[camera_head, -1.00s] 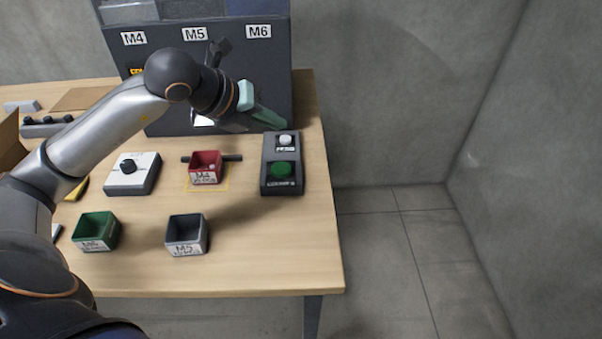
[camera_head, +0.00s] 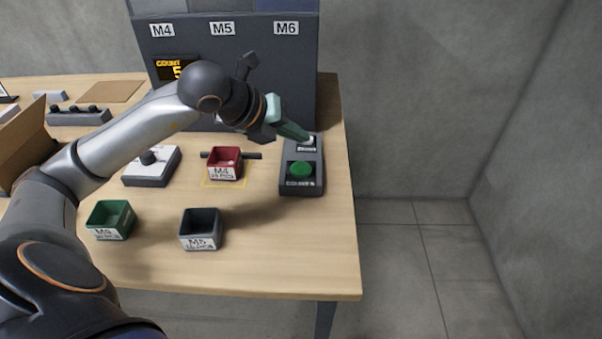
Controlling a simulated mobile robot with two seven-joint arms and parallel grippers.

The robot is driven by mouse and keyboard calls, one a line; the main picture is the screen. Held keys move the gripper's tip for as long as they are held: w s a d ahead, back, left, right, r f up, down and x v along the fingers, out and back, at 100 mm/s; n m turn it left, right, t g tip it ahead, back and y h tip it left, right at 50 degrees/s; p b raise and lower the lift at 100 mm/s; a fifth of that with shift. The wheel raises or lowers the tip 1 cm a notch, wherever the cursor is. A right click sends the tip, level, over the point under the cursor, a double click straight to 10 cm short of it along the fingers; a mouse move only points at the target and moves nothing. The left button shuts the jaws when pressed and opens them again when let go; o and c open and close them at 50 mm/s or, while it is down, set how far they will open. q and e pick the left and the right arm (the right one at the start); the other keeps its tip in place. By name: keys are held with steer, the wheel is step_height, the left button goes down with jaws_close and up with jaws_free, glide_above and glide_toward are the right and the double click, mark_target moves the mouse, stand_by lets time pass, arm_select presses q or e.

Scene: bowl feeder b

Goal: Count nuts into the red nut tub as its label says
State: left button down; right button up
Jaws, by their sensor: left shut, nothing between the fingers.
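The red nut tub (camera_head: 225,159) stands inside a yellow outline on the table. Its white label reads M4 with a smaller line too blurred to read surely. No nuts can be made out inside it. The dark feeder (camera_head: 300,90) behind carries labels M4, M5 and M6, and a display (camera_head: 176,70) showing COUNT and what looks like 5. A button box (camera_head: 300,184) to the right of the tub has a white button (camera_head: 308,140) and a green button (camera_head: 300,168). My left gripper (camera_head: 307,138) is shut and empty, its tip at the white button. My right gripper is out of view.
A white box with a dark knob (camera_head: 150,166) stands left of the red tub. A green tub (camera_head: 111,219) and a grey M5 tub (camera_head: 201,229) stand nearer the front edge. A cardboard box (camera_head: 38,150) is at far left. The front right tabletop is clear.

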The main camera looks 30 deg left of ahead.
mark_target(297, 171)
arm_select(q)
step_height(297, 171, down, 4)
steer(key=b, duration=0.3)
steer(key=shift+f, duration=0.15)
steer(key=shift+f+b, duration=0.4)
steer(key=shift+r, duration=0.1)
stand_by(0.4)
stand_by(0.8)
steer(key=shift+f+b, duration=0.45)
steer(key=shift+b, duration=0.1)
